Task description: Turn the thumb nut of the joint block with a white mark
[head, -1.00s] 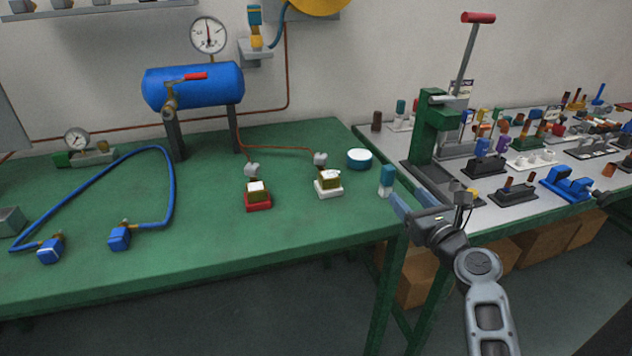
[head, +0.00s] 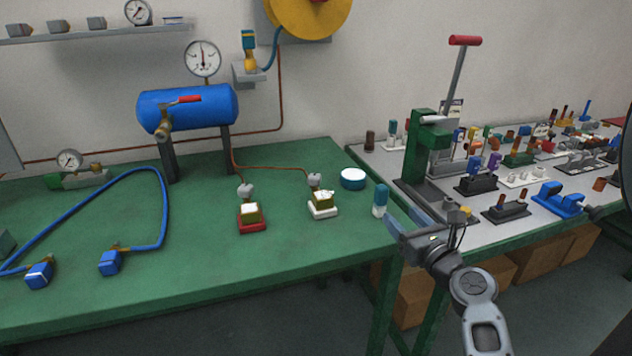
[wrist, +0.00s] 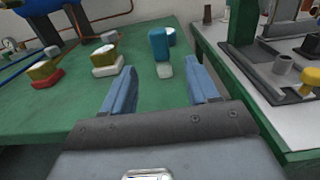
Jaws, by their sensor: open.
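Two joint blocks with brass-coloured bodies and pale tops stand on the green bench. One has a red base (head: 251,222), the other a white base (head: 322,209). Grey knob-like parts stand just behind them, by the copper pipe ends. Two blue blocks lie at the hose ends; the left one (head: 39,275) shows a pale stripe, the right one (head: 110,263) less clearly. My gripper (head: 404,222) is open and empty at the bench's right edge, right of all these blocks. The wrist view shows the red-based (wrist: 45,76) and white-based (wrist: 106,68) blocks left of the fingers.
A teal-and-white bottle (head: 380,201) stands close before my gripper. A round teal-and-white container (head: 353,179) sits behind it. A blue tank (head: 187,107) stands at the back. A grey table (head: 365,165) with a green press (head: 420,145) is on the right. The bench's front middle is clear.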

